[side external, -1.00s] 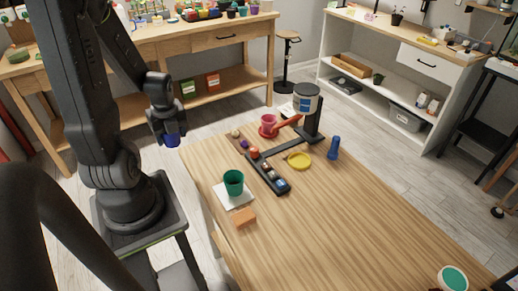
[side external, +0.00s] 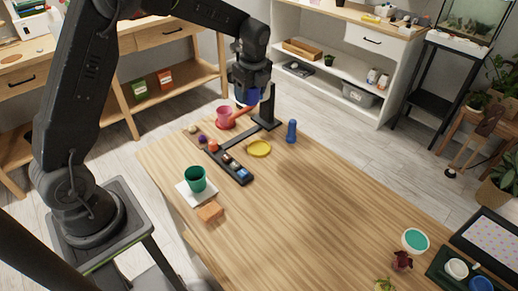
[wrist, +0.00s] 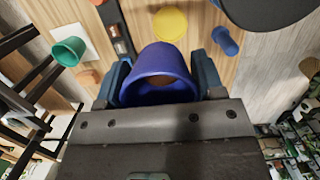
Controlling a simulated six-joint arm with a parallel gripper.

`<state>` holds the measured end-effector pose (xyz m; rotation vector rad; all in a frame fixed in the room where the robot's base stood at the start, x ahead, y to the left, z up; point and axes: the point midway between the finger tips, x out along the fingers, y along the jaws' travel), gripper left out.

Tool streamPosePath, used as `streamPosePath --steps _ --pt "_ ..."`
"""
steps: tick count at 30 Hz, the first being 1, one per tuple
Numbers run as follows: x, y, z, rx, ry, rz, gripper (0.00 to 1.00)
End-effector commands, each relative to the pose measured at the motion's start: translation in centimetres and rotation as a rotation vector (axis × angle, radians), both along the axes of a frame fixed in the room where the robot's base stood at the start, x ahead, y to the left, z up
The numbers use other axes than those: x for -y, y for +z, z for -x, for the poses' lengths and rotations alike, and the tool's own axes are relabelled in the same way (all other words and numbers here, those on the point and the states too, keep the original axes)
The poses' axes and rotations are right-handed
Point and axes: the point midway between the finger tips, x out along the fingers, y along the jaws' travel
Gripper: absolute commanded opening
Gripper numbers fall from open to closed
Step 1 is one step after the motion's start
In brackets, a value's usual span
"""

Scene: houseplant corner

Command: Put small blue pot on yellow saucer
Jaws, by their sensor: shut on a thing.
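My gripper (side external: 249,92) is shut on the small blue pot (wrist: 160,72) and holds it in the air above the far part of the table. In the wrist view the pot sits between both fingers, its wide opening toward the camera. In the side view only a bit of its blue (side external: 243,98) shows under my gripper. The round yellow saucer (side external: 259,149) lies flat and empty on the table, lower and nearer the side camera than the pot. It also shows beyond the pot in the wrist view (wrist: 170,23).
Mid-table is clear.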

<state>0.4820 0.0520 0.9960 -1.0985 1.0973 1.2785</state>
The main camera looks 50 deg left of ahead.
Motion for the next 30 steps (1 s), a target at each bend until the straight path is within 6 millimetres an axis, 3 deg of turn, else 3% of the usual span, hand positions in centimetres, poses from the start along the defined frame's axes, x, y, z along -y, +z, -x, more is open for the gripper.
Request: streamPosePath --steps 3,6,21,30 --pt "1.8 0.2 -0.9 0.0 -0.004 0.0 0.39" --pt "2.2 -0.5 -1.1 -0.001 -0.002 0.0 0.39" --pt "2.2 -11.7 -1.1 0.0 -0.002 0.0 0.39" --pt "2.2 -14.0 -1.1 0.001 -0.002 0.0 0.39"
